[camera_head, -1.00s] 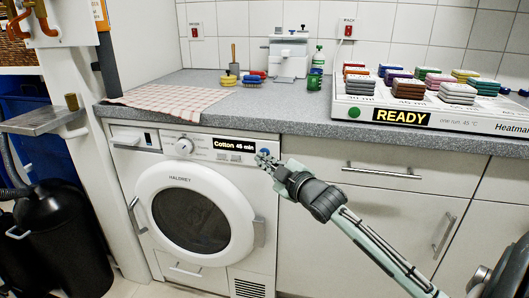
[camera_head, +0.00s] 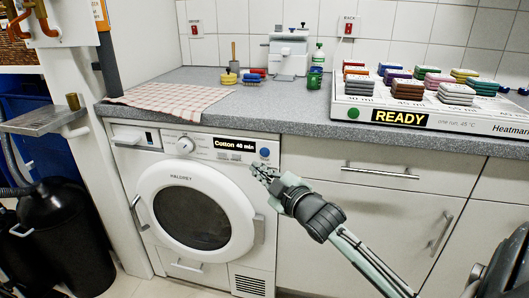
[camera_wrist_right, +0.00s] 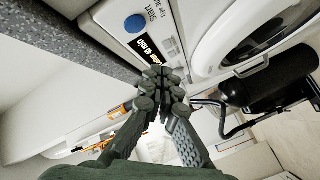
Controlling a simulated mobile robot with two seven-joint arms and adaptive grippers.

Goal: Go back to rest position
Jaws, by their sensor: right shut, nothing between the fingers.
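My right gripper (camera_head: 262,172) is shut and empty in front of the washing machine's upper right front. Its fingertips are just below the round blue start button (camera_head: 265,152) in the head view. In the right wrist view the shut fingers (camera_wrist_right: 162,85) point toward the machine, and the blue button (camera_wrist_right: 135,23) shows clear of them at the upper left. The white washing machine (camera_head: 258,255) has its round door (camera_head: 150,205) closed. Its display (camera_head: 234,144) is lit and reads "Cotton" with a time in minutes. My left gripper is in neither view.
The grey countertop (camera_head: 230,115) runs above the machine and drawers. A metal wall shelf (camera_head: 45,119) juts out at left.

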